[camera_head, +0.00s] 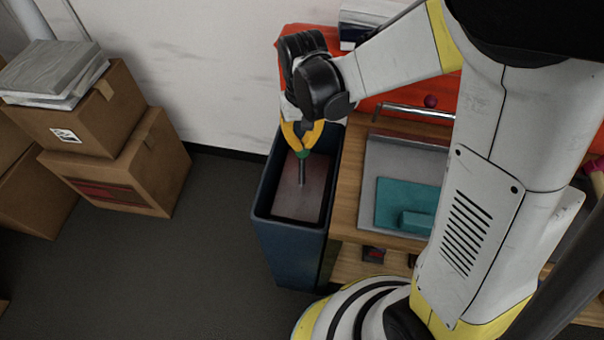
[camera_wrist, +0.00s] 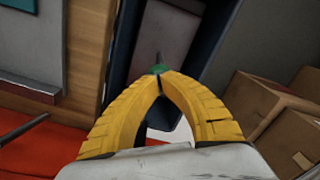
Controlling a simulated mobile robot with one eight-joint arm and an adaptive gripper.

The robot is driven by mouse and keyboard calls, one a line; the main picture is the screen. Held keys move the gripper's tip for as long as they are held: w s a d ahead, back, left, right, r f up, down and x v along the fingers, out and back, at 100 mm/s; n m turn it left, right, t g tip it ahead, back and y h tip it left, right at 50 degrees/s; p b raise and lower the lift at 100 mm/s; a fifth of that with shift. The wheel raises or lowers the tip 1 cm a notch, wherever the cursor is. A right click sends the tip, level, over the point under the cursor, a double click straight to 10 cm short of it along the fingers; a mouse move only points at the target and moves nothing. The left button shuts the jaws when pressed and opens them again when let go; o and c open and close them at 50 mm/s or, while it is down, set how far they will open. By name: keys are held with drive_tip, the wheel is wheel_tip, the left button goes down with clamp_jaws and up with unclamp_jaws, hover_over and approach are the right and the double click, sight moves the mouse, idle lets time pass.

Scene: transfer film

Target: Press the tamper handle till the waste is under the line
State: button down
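A tall dark blue bin (camera_head: 286,246) stands on the floor beside the wooden bench. Inside it the tamper's flat reddish-grey plate (camera_head: 314,197) lies below the rim, with a thin upright rod (camera_head: 302,172) rising to a green handle part (camera_head: 303,154). My gripper (camera_head: 303,147) is above the bin with its yellow fingers pointing down and closed together at the green part. In the wrist view my gripper (camera_wrist: 159,76) also meets at the green part (camera_wrist: 157,69), and the rod shows beyond it. The waste and the line are not visible; the plate and bin walls hide the inside.
The wooden bench (camera_head: 347,205) stands close on the bin's right, with a teal mat (camera_head: 392,198) on a grey board. Cardboard boxes (camera_head: 158,165) are stacked at the left. The wall is behind the bin. The floor left of the bin is clear.

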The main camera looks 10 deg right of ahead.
drive_tip(key=shift+f+b, duration=0.8)
drive_tip(key=shift+f, duration=0.3)
wheel_tip(320, 180, up, 14)
drive_tip(key=p, duration=1)
drive_tip(key=shift+r+p, duration=0.15)
drive_tip(key=shift+p, duration=0.25)
drive_tip(key=s+d+r+m+t+b, duration=0.1)
drive_tip(key=s+d+r+t+b, duration=0.4)
drive_tip(key=s+d, duration=0.4)
drive_tip(key=shift+s+d+r+m+t, duration=0.35)
drive_tip(key=shift+s+r+t, duration=0.15)
drive_tip(key=shift+s+t, duration=0.8)
drive_tip(key=shift+s, duration=0.15)
idle(0.6)
